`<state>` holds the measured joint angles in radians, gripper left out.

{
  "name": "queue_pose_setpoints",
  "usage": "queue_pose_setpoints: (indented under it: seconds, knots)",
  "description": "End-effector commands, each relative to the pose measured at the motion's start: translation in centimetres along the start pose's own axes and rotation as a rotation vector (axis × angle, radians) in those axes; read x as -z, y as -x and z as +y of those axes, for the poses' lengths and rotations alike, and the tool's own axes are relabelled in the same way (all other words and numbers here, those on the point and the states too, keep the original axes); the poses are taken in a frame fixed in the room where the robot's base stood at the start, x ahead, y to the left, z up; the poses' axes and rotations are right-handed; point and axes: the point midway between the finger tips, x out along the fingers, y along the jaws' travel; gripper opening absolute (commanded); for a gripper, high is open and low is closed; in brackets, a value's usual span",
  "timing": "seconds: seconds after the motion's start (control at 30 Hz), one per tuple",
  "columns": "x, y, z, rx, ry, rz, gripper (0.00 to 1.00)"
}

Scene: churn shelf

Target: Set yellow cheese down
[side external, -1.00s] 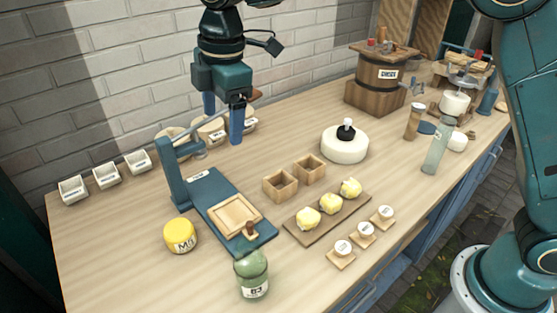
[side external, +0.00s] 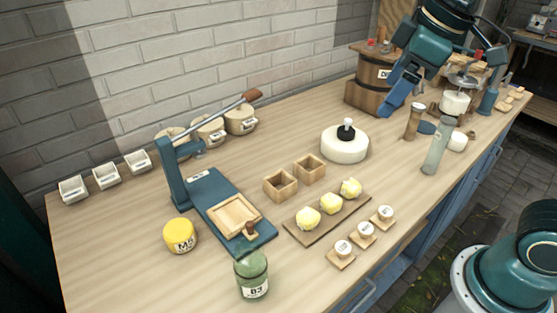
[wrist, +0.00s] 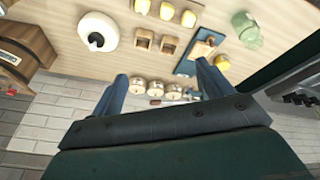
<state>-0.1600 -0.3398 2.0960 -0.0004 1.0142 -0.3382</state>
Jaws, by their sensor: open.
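The yellow cheese (side external: 181,235) is a short, round wheel with a dark marking on its side. It sits upright on the bare wooden table, just left of the blue press, with nothing holding it.
The press (side external: 222,205), with its raised lever, stands beside the cheese, and a green jar (side external: 252,278) is at the front edge. A wooden churn (side external: 366,100), a white round container (side external: 344,148) and small boxes (side external: 281,186) stand further right. Table left of the cheese is clear.

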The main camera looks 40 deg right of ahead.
Motion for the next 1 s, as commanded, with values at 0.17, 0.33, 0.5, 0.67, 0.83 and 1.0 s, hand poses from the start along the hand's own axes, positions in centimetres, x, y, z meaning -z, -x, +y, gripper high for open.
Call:
queue_pose_setpoints:
  seconds: [0.17,0.33,0.5,0.67,0.83,1.0]
  knots:
    - [-5.0,0.4,-0.2,-0.036,-0.177,0.038,0.79]
    - [-9.2,0.0,-0.7,-0.064,-0.335,0.075,0.79]
    - [-11.9,-0.7,-1.3,-0.081,-0.441,0.1,0.79]
    - [-12.8,-1.0,-1.5,-0.087,-0.482,0.108,0.79]
    - [-12.9,-1.0,-1.5,-0.088,-0.487,0.108,0.79]
    - [-12.9,-1.0,-1.5,-0.087,-0.485,0.108,0.79]
